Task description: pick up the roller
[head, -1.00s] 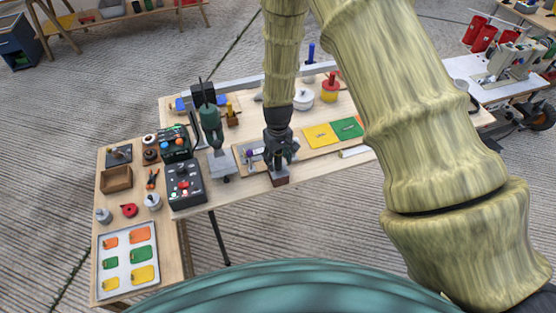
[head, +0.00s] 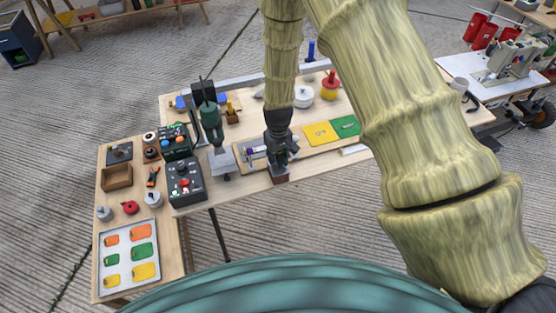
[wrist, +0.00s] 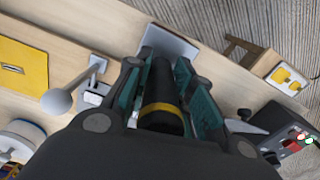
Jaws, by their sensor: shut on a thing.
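My gripper (head: 281,162) is low over the front edge of the work table, pointing down. In the wrist view my gripper (wrist: 158,85) has its two green-lined fingers shut on a black cylindrical piece with a yellow band, which I take to be the roller (wrist: 161,92). It sits between both fingers and is seen nearly end-on. Its far end is hidden, so I cannot tell whether it touches the table. In the head view the fingers hide most of it, and a dark reddish block (head: 281,178) shows just below them.
A yellow panel (head: 320,133) and a green panel (head: 346,126) lie right of my gripper. A black control box (head: 186,181) and a dark green press (head: 211,125) stand to its left. A white ball on a rod (wrist: 56,101) is close beside my gripper in the wrist view.

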